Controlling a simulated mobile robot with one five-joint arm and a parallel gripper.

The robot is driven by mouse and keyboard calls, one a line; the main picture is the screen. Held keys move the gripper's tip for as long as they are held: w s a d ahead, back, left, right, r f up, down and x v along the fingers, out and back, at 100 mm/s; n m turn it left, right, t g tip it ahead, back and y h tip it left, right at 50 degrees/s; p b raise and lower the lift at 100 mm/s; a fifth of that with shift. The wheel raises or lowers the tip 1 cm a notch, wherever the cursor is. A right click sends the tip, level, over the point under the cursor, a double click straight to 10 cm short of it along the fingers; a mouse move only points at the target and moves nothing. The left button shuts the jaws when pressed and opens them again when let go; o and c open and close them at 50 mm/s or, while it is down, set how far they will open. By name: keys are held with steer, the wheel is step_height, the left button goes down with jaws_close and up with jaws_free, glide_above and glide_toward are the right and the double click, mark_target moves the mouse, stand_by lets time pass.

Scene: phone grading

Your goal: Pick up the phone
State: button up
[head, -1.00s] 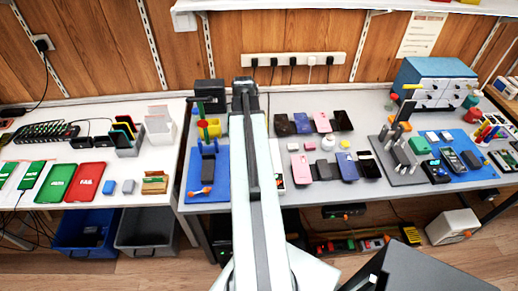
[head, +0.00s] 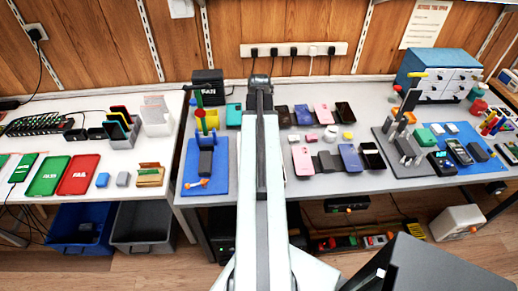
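Several phones lie on the right-hand table. In the back row are a pink phone (head: 323,114) and a black phone (head: 345,112), with dark ones to their left. In the front row are another pink phone (head: 301,161), a blue phone (head: 350,158) and a black phone (head: 372,155). A teal phone (head: 233,114) lies just left of my arm. The frames do not show which phone is meant. My arm reaches forward over the table, and its dark end with my gripper (head: 260,84) is near the back edge. The fingers cannot be made out.
A blue mat (head: 218,181) with a small stand lies left of my arm. A grey stand (head: 385,149), a blue drawer cabinet (head: 437,66) and tools are at the right. A green tray (head: 47,177) and a red tray (head: 78,175) lie on the left table.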

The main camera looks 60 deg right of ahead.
step_height(320, 180, down, 2)
steer(key=shift+b, duration=0.3)
steer(key=shift+r, duration=0.2)
steer(key=c, duration=1.7)
step_height(320, 180, up, 10)
steer(key=p, duration=1)
steer(key=shift+c, duration=0.2)
